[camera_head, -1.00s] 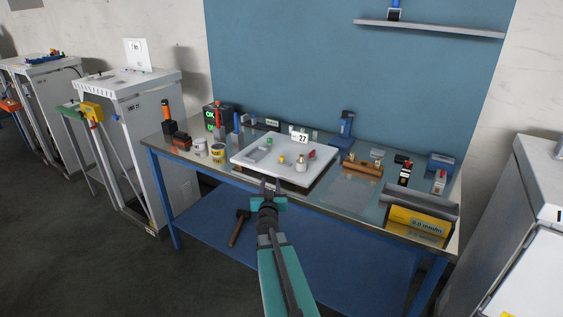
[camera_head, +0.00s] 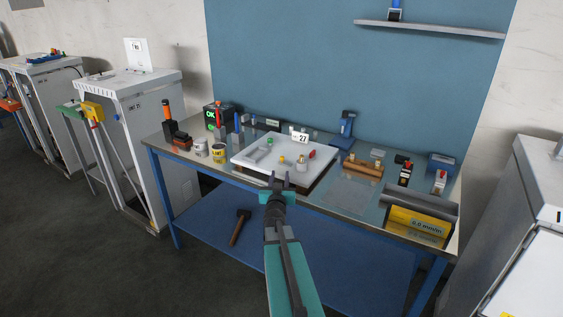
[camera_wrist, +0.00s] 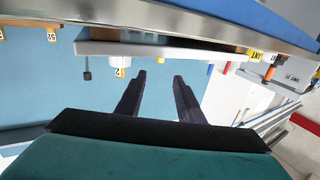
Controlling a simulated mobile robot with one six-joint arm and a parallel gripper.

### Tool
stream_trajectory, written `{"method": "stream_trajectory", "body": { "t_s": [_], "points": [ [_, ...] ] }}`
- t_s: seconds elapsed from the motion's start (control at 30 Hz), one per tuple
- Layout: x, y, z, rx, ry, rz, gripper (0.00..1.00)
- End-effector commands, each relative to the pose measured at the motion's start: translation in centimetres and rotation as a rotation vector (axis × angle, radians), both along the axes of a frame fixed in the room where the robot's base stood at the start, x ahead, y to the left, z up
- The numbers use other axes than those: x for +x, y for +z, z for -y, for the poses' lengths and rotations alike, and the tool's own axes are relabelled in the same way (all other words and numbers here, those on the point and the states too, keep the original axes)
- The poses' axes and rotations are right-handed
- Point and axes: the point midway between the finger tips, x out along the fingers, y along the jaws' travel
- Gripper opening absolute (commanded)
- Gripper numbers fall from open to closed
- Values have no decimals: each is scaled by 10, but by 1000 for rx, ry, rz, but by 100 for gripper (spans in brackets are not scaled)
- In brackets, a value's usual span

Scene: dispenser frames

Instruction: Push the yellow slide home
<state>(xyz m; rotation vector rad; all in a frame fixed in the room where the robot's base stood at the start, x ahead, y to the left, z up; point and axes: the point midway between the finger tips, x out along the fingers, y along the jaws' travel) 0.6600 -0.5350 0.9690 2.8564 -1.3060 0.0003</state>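A small yellow piece (camera_head: 282,159) stands on a white plate (camera_head: 250,166) with a "27" tag, on the bench. A green piece, a red piece (camera_head: 312,154) and a pale cylinder (camera_head: 301,166) stand on the same plate. I cannot tell whether the yellow piece is the slide; a larger yellow block (camera_head: 92,111) is on a frame at the far left. My gripper (camera_head: 280,178) is in front of the plate's near edge, fingers apart and empty. In the wrist view my gripper (camera_wrist: 158,75) shows open, with the plate's edge (camera_wrist: 165,50) beyond its tips.
White and yellow cans (camera_head: 218,153) and an "OK" display box (camera_head: 217,116) stand left of the plate. A brown holder (camera_head: 362,166) and a grey-yellow bin (camera_head: 420,220) stand to the right. A hammer (camera_head: 239,228) lies on the blue lower shelf. White cabinets flank the bench.

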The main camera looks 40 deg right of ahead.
Motion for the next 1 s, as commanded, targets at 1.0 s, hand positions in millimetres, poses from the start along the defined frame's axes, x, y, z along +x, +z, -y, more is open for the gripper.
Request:
{"method": "stream_trajectory", "body": {
  "t_s": [1.0],
  "points": [
    [54, 0, 63, 1, 0, -1, 34]
  ]
}}
